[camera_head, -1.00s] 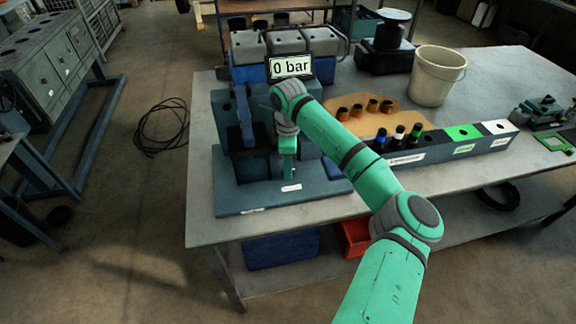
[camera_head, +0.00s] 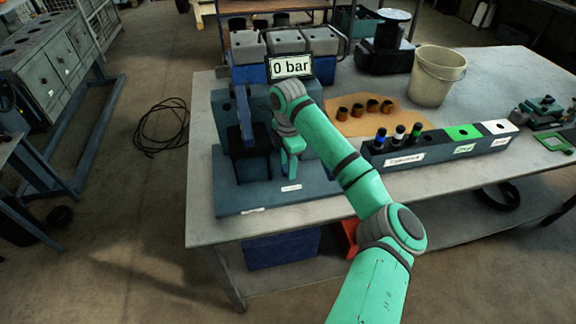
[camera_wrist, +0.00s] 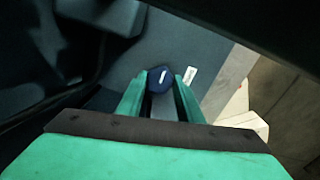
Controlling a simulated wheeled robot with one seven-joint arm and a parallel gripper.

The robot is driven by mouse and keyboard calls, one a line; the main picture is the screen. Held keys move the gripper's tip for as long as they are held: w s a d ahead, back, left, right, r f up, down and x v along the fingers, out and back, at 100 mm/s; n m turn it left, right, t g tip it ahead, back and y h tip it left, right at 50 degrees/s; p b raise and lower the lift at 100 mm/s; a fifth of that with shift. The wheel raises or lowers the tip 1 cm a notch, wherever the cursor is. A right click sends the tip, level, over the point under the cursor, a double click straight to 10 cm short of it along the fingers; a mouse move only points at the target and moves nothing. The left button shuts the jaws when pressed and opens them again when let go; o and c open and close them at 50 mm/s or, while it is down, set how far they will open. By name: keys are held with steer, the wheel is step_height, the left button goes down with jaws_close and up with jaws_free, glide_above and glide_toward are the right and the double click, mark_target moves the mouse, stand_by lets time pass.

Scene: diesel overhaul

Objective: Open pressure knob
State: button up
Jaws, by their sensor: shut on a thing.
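The pressure knob (camera_wrist: 161,79) is a dark blue round knob with a white mark, seen between my fingertips in the wrist view. My gripper (camera_wrist: 164,84) is shut on it, with one green finger on each side. In the head view my gripper (camera_head: 290,168) points down over the blue test stand (camera_head: 232,196), and the knob is hidden there. The display (camera_head: 290,67) on the stand reads 0 bar.
A dark rack (camera_head: 420,157) with several coloured slots stands to the right on the workbench (camera_head: 340,208). Behind it, several small brown parts lie on a tan mat (camera_head: 346,128). A white bucket (camera_head: 437,77) stands farther back.

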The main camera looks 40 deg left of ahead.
steer(key=o, duration=1)
steer(key=shift+o, duration=0.2)
steer(key=shift+r, duration=0.1)
step_height(320, 180, up, 11)
